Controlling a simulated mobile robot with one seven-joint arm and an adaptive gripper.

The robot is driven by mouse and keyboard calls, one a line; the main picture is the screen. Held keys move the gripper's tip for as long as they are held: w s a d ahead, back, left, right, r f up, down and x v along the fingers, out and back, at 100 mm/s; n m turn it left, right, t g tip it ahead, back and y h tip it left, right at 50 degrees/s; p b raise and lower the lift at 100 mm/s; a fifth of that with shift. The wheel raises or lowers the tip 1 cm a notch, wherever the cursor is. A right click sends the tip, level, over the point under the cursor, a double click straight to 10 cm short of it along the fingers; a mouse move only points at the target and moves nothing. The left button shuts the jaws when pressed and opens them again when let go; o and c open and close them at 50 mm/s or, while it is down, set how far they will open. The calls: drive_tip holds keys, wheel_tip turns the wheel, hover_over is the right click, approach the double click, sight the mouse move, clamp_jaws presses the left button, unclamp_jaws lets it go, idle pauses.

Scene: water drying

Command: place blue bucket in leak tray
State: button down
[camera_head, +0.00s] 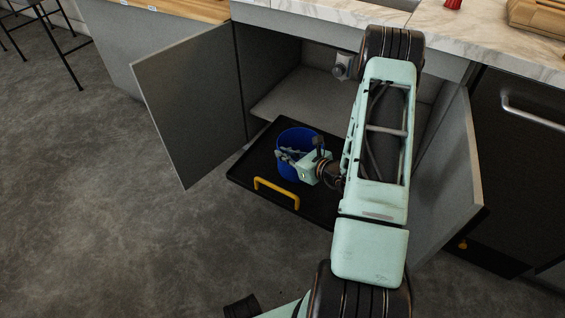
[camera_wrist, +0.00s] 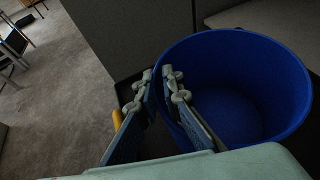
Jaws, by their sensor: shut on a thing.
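The blue bucket (camera_head: 299,138) is upright in the open under-sink cabinet. It is over the black leak tray (camera_head: 250,166), within its outline in the head view, and appears to sit on it, though its base is partly hidden. The tray has a yellow handle (camera_head: 276,188) at its front. My gripper (camera_head: 284,157) is shut on the bucket's near rim. In the wrist view, my gripper (camera_wrist: 160,78) has one finger inside the bucket (camera_wrist: 245,85) and one outside, with the wall between them. The bucket looks empty inside.
The left cabinet door (camera_head: 188,105) and right cabinet door (camera_head: 452,190) stand open on either side. The marble counter (camera_head: 320,14) is above. A dishwasher (camera_head: 520,150) is at the right. The grey floor (camera_head: 110,200) at the left is clear.

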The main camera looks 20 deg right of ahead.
sight(282, 161)
drive_tip(key=f, duration=0.1)
drive_tip(key=f+b, duration=0.2)
drive_tip(key=f, duration=0.1)
drive_tip(key=shift+w+a, duration=0.15)
drive_tip(key=shift+w, duration=0.15)
drive_tip(key=shift+r, duration=0.15)
drive_tip(key=c, duration=2.1)
unclamp_jaws()
